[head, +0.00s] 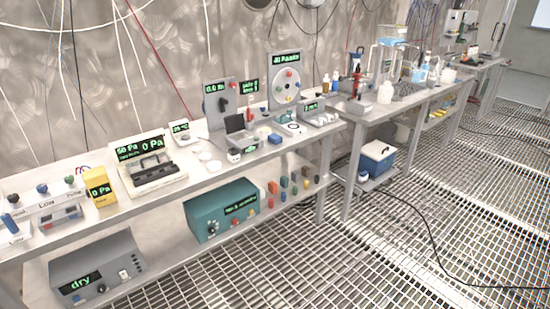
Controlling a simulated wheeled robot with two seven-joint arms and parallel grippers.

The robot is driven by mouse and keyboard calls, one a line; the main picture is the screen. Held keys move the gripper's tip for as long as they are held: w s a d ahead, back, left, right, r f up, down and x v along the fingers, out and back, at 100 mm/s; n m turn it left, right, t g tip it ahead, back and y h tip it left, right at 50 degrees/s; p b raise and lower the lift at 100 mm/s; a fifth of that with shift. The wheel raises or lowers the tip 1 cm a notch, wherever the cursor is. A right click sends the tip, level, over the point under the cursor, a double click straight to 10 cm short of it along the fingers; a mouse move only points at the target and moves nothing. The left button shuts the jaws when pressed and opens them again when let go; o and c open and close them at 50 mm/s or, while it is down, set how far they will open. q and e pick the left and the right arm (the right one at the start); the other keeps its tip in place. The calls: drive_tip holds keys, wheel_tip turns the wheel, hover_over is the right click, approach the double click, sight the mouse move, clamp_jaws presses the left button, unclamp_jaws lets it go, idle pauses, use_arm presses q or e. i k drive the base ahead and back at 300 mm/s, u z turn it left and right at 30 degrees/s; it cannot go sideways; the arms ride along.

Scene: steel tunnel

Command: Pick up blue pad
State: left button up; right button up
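A small blue block-like piece (275,138), which may be the blue pad, lies on the near steel bench (205,180), toward its right end. It sits just left of a white ring-shaped dish (293,128) and right of a small white device with a green display (248,151). It is too small to tell its exact shape. Neither of my grippers is in view, and nothing covers the blue piece.
A panel with a round dial (286,86) stands behind the blue piece. A teal box (222,209) and several small coloured blocks (290,186) are on the lower shelf. A blue-and-white cooler (376,160) stands under the farther bench. The grated floor (400,245) in front is mostly clear, with a black cable across it.

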sight(274, 139)
drive_tip(key=z, duration=0.8)
drive_tip(key=i, duration=0.6)
drive_tip(key=z, duration=0.6)
drive_tip(key=i, duration=1.35)
drive_tip(key=u, duration=0.4)
